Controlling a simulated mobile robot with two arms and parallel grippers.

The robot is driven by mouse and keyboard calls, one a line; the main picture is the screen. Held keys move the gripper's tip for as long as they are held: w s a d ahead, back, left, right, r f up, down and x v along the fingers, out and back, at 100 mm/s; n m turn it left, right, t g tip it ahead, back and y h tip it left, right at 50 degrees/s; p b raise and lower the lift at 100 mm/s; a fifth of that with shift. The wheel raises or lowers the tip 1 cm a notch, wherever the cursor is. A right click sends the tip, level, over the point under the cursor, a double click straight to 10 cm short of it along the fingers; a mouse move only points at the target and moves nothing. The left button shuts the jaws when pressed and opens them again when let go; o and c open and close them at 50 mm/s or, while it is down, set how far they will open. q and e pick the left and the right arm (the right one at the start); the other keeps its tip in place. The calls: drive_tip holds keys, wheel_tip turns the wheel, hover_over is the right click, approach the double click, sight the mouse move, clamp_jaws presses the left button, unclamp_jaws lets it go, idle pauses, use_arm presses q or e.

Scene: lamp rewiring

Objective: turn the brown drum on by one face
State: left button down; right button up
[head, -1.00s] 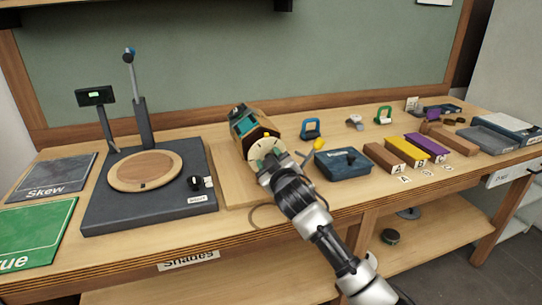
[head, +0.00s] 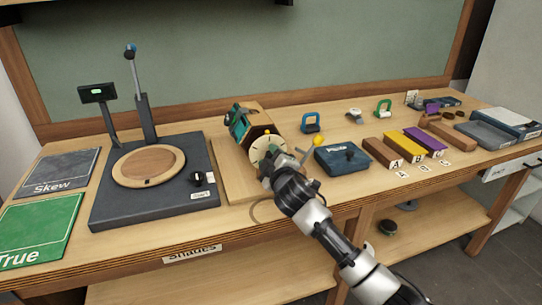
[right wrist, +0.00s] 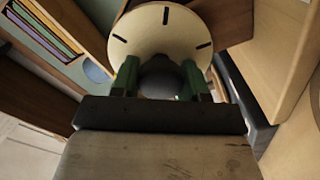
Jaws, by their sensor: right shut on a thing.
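The brown drum (head: 264,131) is a faceted body on a wooden board in the middle of the bench in the head view. Its near end is a round cream disc (head: 258,147) with black marks, which also shows at the top of the right wrist view (right wrist: 158,24). My right gripper (head: 268,168) is at this near end. In the right wrist view its green fingers (right wrist: 160,82) stand either side of a dark round knob (right wrist: 158,68) in front of the disc and are shut on it. The fingers partly hide the knob. My left gripper is not in view.
A teal device (head: 238,124) is behind the drum. A yellow-tipped lever (head: 317,141) and a dark blue box (head: 342,160) are close on the right. A dark scale base with a wooden disc (head: 150,166) is on the left. Several coloured blocks lie further right.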

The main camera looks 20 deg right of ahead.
drive_tip(key=shift+n, duration=0.3)
idle(0.4)
drive_tip(key=o, duration=0.9)
drive_tip(key=shift+c, duration=0.2)
drive_tip(key=s, duration=1)
drive_tip(key=shift+s+d, duration=0.2)
drive_tip(key=shift+s, duration=0.2)
